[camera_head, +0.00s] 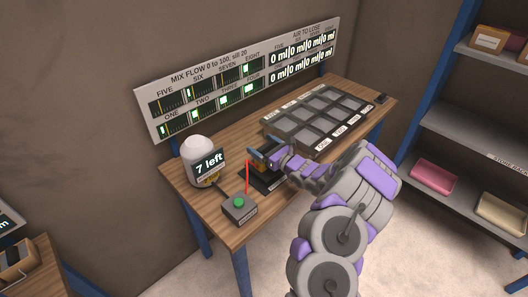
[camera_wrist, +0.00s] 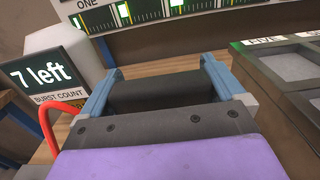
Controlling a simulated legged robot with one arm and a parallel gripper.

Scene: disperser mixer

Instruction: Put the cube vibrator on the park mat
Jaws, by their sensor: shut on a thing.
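My gripper (camera_head: 266,154) is over the wooden table, in front of the meter board. It is shut on a dark block, the cube vibrator (camera_wrist: 155,92), which spans the gap between the blue-grey fingers (camera_wrist: 160,78) in the wrist view. In the head view a yellowish patch shows on the block, partly hidden by the fingers. A flat black mat (camera_head: 252,183), likely the park mat, lies under and in front of the gripper. I cannot tell whether the block touches the mat.
A grey box with a green button (camera_head: 239,206) sits at the table's front edge. A grey compartment tray (camera_head: 290,130) lies right.

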